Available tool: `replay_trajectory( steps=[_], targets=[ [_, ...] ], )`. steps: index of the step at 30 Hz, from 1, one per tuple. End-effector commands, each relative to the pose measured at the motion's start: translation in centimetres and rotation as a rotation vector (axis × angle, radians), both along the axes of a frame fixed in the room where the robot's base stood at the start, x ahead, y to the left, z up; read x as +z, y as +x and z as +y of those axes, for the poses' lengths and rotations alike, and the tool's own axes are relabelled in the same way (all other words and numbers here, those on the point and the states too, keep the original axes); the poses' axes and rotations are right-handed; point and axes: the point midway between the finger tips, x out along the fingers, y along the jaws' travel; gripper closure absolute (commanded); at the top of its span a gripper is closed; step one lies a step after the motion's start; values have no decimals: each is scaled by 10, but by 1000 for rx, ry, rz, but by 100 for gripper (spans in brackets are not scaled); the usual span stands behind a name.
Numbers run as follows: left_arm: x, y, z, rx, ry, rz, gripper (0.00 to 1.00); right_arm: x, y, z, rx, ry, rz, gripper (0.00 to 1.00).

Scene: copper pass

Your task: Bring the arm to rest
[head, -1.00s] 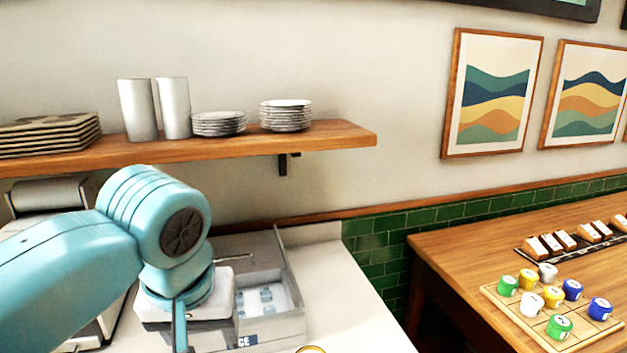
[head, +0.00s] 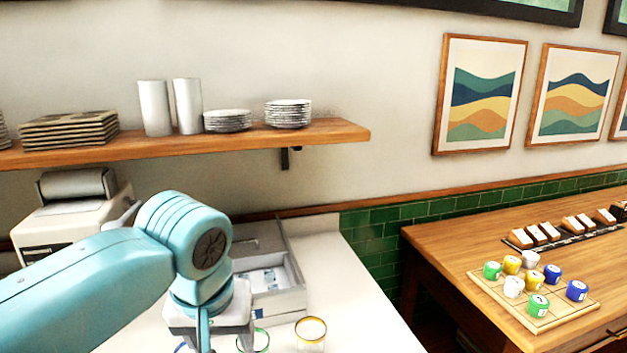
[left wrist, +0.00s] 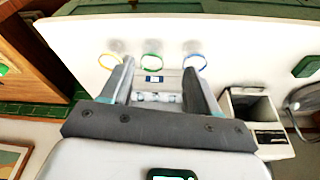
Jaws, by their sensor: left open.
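My left arm (head: 100,285) is light blue and reaches in from the left in the head view. Its left gripper (head: 203,340) points down over the white counter (head: 350,285), its fingertips cut off by the frame edge. In the left wrist view the left gripper (left wrist: 160,75) is open, with nothing between its fingers. A grey tray (head: 290,300) with an opening and a label sits just behind it. My right gripper is not in view.
Glasses with yellow (head: 311,333) and green (head: 256,341) rims stand near the gripper; a blue-rimmed one (left wrist: 195,62) shows in the wrist view. A wooden shelf (head: 330,131) with dishes hangs above. A wooden table (head: 440,250) with coloured cups on a board stands right.

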Motion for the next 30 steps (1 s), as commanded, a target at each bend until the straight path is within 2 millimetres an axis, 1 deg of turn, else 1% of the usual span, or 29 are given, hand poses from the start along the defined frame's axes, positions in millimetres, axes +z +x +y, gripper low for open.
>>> replay_trajectory(
  steps=[1,5,8,9,11,14,15,17,18,20,21,23,24,27,30],
  targets=[
    [-15,6,-2,-13,-2,15,40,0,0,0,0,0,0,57],
    [-56,19,-11,-56,-22,42,40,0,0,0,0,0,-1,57],
    [-92,26,-17,-87,-43,66,40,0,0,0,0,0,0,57],
    [-109,28,-19,-99,-54,79,40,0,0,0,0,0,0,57],
    [-137,30,-22,-117,-74,98,40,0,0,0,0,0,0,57],
    [-196,27,-26,-144,-122,138,40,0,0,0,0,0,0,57],
    [-225,23,-27,-152,-147,157,40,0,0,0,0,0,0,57],
    [-272,10,-27,-154,-195,186,40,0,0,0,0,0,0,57],
    [-305,-2,-27,-149,-228,205,40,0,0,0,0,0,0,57],
    [-350,-25,-25,-129,-278,225,40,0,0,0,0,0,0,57],
    [-377,-43,-23,-109,-307,235,40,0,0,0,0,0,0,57],
    [-411,-72,-19,-74,-342,246,40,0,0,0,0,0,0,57],
    [-429,-91,-16,-49,-358,251,40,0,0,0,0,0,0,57],
    [-457,-132,-10,6,-375,255,40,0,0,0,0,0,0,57],
    [-469,-156,-5,38,-374,253,40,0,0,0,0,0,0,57]
  ],
)
